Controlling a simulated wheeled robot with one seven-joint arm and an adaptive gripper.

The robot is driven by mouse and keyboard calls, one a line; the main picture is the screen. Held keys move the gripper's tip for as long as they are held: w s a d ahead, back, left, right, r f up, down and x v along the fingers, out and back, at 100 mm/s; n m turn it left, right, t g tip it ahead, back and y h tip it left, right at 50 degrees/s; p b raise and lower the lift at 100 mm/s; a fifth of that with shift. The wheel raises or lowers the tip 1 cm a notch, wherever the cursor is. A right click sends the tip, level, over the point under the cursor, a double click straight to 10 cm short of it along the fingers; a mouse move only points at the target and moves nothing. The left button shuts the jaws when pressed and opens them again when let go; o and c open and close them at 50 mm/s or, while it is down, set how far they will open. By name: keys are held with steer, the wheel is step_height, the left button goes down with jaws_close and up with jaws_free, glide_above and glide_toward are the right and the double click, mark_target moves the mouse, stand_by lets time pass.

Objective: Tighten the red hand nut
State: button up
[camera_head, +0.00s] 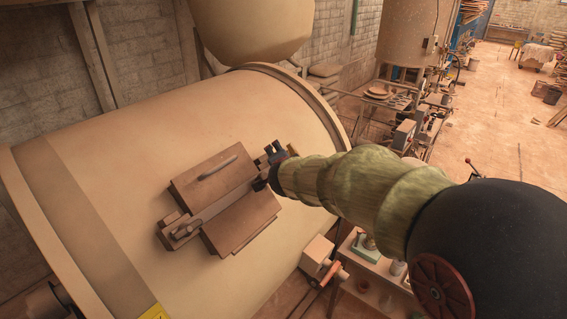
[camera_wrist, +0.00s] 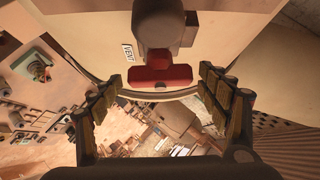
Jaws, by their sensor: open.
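The red hand nut (camera_wrist: 160,77) shows in the wrist view as a wide red bar with a small dark hole. It sits under a dark rounded post on a pale surface. My gripper (camera_wrist: 163,88) is open, with one finger on each side of the nut and a clear gap to both ends. Whether the nut lies between the fingertips or just beyond them I cannot tell. In the head view my gripper (camera_head: 277,164) is at the right end of the brown hatch on the big beige drum. The nut is not distinguishable there.
A label reading VENT (camera_wrist: 127,53) is left of the post. The beige drum (camera_head: 130,165) fills the left, with the two-flap brown hatch (camera_head: 213,180) on it. A pale box with an orange handle (camera_head: 318,257) is below my arm. Open floor lies at upper right.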

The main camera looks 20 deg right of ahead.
steer(key=v, duration=1.2)
